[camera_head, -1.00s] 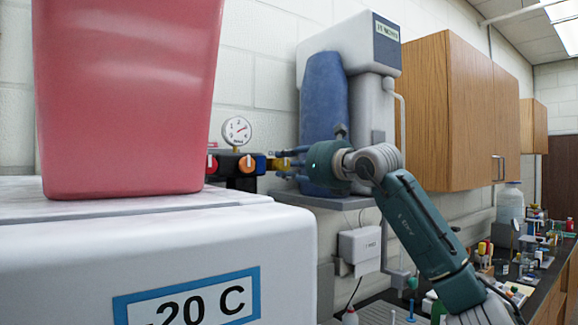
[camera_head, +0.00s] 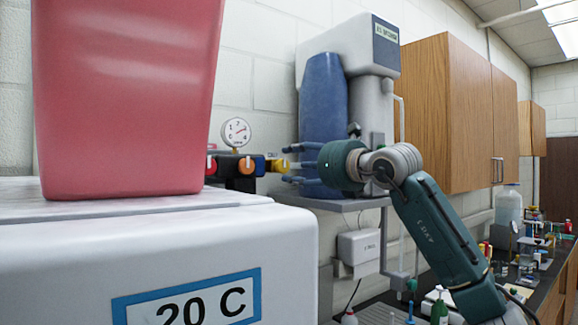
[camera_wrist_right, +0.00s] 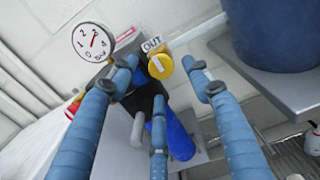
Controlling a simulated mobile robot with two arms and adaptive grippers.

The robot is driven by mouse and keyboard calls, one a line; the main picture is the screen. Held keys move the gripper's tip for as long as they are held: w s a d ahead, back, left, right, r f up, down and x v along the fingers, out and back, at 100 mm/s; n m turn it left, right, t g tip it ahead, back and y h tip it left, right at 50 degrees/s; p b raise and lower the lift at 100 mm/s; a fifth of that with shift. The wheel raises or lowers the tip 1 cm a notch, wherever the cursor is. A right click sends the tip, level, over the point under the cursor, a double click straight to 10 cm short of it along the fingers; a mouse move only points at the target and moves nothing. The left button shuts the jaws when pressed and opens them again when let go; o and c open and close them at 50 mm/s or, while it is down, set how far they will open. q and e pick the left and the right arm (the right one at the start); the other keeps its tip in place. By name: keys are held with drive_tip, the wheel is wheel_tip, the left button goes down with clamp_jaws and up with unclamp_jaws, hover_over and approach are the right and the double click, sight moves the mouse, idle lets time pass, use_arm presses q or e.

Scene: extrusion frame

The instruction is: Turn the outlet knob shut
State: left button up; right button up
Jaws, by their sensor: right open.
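The outlet knob is yellow with a white pointer mark, under a tag reading OUT in the right wrist view (camera_wrist_right: 160,67). In the head view the yellow knob (camera_head: 279,165) shows side-on at the right end of the dark valve block. My right gripper (camera_head: 290,165) is open and empty, just to the right of the knob, with its blue fingers pointing at it. In the right wrist view its fingers (camera_wrist_right: 163,85) are spread around the knob's line of sight, with a gap to it. My left gripper is not in view.
A pressure gauge (camera_head: 236,132) stands above the block, with red (camera_head: 211,165) and orange (camera_head: 247,165) knobs on its front. A white freezer (camera_head: 150,260) with a red bin (camera_head: 125,95) fills the left. A blue container (camera_head: 322,110) stands behind the gripper.

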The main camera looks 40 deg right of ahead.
drive_tip(key=s, duration=0.8)
drive_tip(key=shift+s+a, duration=0.15)
drive_tip(key=shift+a, duration=0.3)
